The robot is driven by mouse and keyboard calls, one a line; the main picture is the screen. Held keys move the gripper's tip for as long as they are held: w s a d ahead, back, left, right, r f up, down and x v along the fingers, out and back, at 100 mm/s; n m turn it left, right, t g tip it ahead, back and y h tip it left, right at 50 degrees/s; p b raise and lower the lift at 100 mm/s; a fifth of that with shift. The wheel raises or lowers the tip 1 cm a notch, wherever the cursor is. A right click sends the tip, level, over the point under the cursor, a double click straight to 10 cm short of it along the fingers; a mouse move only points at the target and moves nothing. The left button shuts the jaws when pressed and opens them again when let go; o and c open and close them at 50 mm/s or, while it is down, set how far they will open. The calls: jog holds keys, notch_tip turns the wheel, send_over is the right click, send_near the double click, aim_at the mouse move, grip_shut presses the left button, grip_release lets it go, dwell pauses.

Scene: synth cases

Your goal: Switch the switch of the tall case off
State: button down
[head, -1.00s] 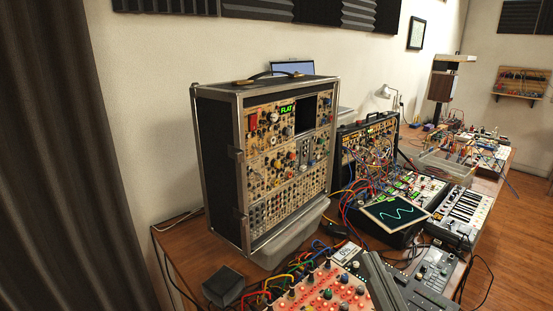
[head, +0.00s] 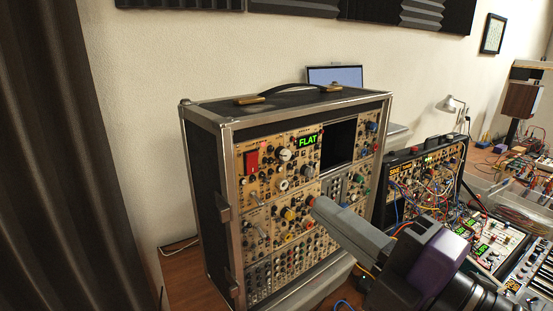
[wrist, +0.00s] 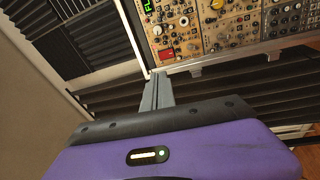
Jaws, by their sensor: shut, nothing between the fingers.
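The tall case (head: 203,170) is black with silver edges and a beige front full of knobs. A red switch (head: 251,160) sits at the front's upper left, left of a green display (head: 308,141) reading FLAT. I cannot tell which way the switch is tipped. My gripper (head: 317,207) is shut and empty, in front of the case's front, lower and to the right of the red switch in the head view. In the wrist view, the closed fingers (wrist: 157,77) point toward the panel, and the red switch (wrist: 167,53) shows just past the tips, apparently apart from them.
Small metal levers (head: 262,230) and several knobs lie below the red switch. A smaller synth case (head: 425,165) with patch cables stands to the right. A laptop (head: 336,76) is behind the tall case. A dark curtain (head: 60,150) hangs at left.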

jog(key=shift+f+n, duration=0.25)
jog(key=shift+n, duration=0.25)
jog(key=shift+a, duration=0.1)
jog(key=p, duration=0.5)
send_near(252, 159)
jog(key=x, duration=0.5)
jog(key=shift+a+r, duration=0.15)
jog(key=shift+r, duration=0.05)
jog(key=shift+x, duration=0.8)
jog(key=shift+f, duration=0.15)
